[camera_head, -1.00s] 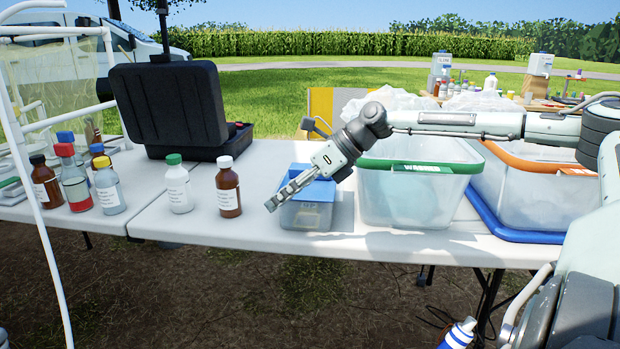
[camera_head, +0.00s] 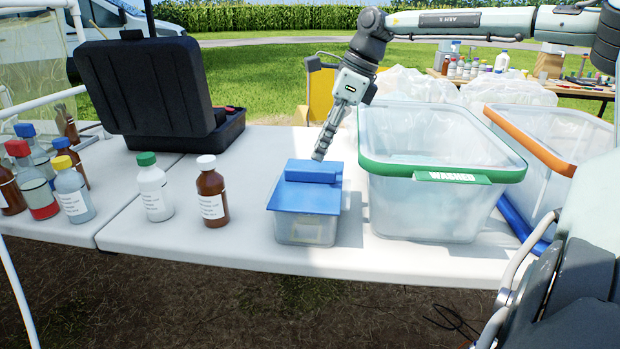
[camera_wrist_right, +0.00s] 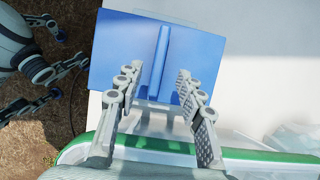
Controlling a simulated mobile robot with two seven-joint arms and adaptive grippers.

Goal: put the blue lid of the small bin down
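The small bin (camera_head: 305,232) is a clear box near the table's front edge. Its blue lid (camera_head: 305,199) lies over the top, with a raised ridge (camera_head: 314,172) running left to right. The lid also shows from above in the right wrist view (camera_wrist_right: 122,65). My right gripper (camera_head: 319,156) points down at the rear part of the lid. In the wrist view its fingers (camera_wrist_right: 160,90) are spread, with nothing gripped between them. I cannot tell whether the fingertips touch the lid. My left gripper is not in view.
A large clear bin with a green rim (camera_head: 485,178), labelled WASHER, stands close on the right. An orange-rimmed bin (camera_head: 540,150) is beyond it. White-capped (camera_head: 212,195) and green-capped (camera_head: 153,190) bottles stand left. A black case (camera_head: 145,85) is open behind them.

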